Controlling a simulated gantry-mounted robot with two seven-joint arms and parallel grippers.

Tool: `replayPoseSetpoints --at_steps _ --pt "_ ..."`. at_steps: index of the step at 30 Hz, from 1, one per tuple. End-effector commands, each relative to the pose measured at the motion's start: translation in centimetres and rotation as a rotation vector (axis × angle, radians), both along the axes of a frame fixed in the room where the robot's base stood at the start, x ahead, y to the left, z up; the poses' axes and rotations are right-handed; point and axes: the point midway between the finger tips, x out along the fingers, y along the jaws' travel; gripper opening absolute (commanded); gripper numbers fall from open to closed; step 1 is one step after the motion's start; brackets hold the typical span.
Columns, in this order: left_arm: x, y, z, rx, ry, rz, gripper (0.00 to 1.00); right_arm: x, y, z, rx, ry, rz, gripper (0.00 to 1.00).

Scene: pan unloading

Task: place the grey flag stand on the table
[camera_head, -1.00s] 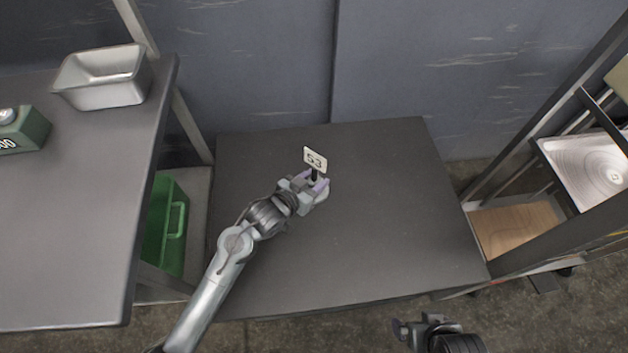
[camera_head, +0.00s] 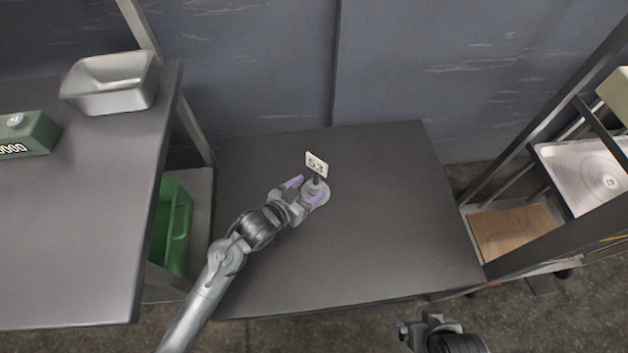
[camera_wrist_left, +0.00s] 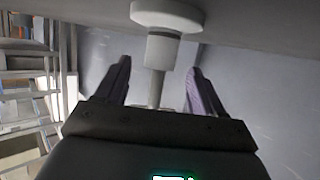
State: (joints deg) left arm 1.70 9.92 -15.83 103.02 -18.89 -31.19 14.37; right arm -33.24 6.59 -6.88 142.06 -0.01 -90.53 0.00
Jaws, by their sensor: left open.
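The grey flag stand (camera_head: 323,192) stands upright on the dark table (camera_head: 390,220), with a white card marked 53 at its top. Its round base appears to rest on the table top. My left gripper (camera_head: 305,190) is open, with its purple fingers on either side of the stand's post. In the left wrist view the stand's round base (camera_wrist_left: 168,16) and post show between the two spread fingers (camera_wrist_left: 160,85), with gaps on both sides. My right gripper (camera_head: 400,328) is at the bottom edge, short of the table's front edge; its jaw state is unclear.
A higher counter (camera_head: 75,220) at left holds a metal pan (camera_head: 110,88) and a green box (camera_head: 28,135). A green crate (camera_head: 172,225) sits below it. A rack (camera_head: 530,250) stands at right. The table around the stand is clear.

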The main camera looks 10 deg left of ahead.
Motion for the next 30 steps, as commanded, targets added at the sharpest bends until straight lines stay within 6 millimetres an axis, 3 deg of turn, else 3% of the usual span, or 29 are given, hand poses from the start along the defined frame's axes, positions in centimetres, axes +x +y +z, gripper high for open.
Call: replayPoseSetpoints --at_steps 3,12,30 --pt "-2.0 1.1 1.4 0.002 0.003 -0.001 0.69 0.0 0.0 1.9 0.0 -0.001 0.0 1.0" --pt "-5.6 3.1 2.8 0.001 0.003 -0.001 0.69 0.0 0.0 3.9 -0.001 -0.001 0.002 1.0" --pt "-6.6 3.7 3.1 0.0 0.0 -0.001 0.69 0.0 -0.2 4.2 -0.008 0.0 0.006 1.0"
